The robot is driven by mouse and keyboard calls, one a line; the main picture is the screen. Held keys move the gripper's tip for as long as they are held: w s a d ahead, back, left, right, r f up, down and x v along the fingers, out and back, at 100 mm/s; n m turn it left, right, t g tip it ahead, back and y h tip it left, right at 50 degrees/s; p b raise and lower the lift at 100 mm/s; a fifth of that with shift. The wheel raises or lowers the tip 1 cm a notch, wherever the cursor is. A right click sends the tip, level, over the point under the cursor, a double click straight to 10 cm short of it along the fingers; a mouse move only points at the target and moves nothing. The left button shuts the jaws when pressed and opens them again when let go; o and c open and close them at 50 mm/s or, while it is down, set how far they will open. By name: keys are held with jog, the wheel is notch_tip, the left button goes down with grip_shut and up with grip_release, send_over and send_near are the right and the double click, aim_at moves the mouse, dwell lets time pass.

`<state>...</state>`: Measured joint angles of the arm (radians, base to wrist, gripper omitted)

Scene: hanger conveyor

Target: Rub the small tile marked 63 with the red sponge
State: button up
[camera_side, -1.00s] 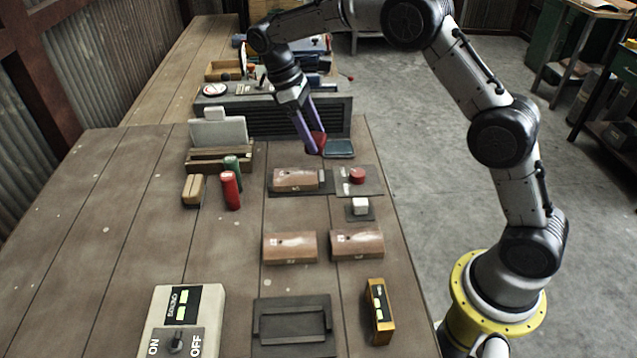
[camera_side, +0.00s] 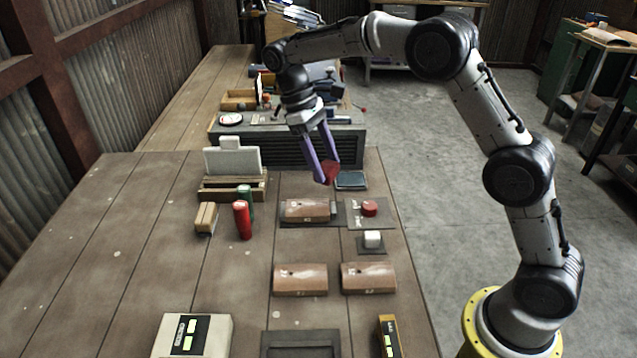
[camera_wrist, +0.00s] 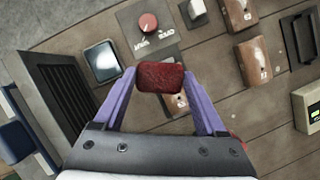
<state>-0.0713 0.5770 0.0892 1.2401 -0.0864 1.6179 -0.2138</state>
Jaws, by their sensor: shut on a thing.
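My gripper (camera_side: 328,172) has purple fingers and is shut on the red sponge (camera_side: 330,171), held above the bench near a dark square pad (camera_side: 351,180). In the wrist view the sponge (camera_wrist: 160,77) sits between the two fingertips (camera_wrist: 160,85). Copper-brown blocks with small marks lie on the bench: one on a dark plate (camera_side: 306,209), one front left (camera_side: 300,279) and one front right (camera_side: 368,277). The sponge partly covers the plate's block (camera_wrist: 178,108) in the wrist view.
A red cylinder (camera_side: 242,220), a green one (camera_side: 245,196) and a wooden rack (camera_side: 232,187) stand left. A dark louvred box (camera_side: 270,148) is behind.

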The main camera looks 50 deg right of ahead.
aim_at(327, 179)
jog(key=shift+s+a+r, duration=0.3)
jog(key=shift+s+r, duration=0.15)
jog(key=shift+r, duration=0.1)
jog(key=shift+s+a+r, duration=0.25)
jog(key=shift+s+r, duration=0.15)
jog(key=shift+r, duration=0.15)
jog(key=shift+f, duration=2.75)
notch_tip(327, 179, down, 2)
jog(key=shift+f, duration=0.1)
jog(key=shift+w+a+f, duration=0.1)
jog(key=shift+w+a, duration=0.45)
jog(key=shift+w, duration=0.05)
jog(key=shift+c, duration=0.5)
jog(key=shift+w+a, duration=1.9)
jog(key=shift+a, duration=0.05)
jog(key=shift+s+d, duration=2.55)
jog(key=shift+d, duration=0.05)
jog(key=shift+w+a+r, duration=0.1)
jog(key=shift+r, duration=4.05)
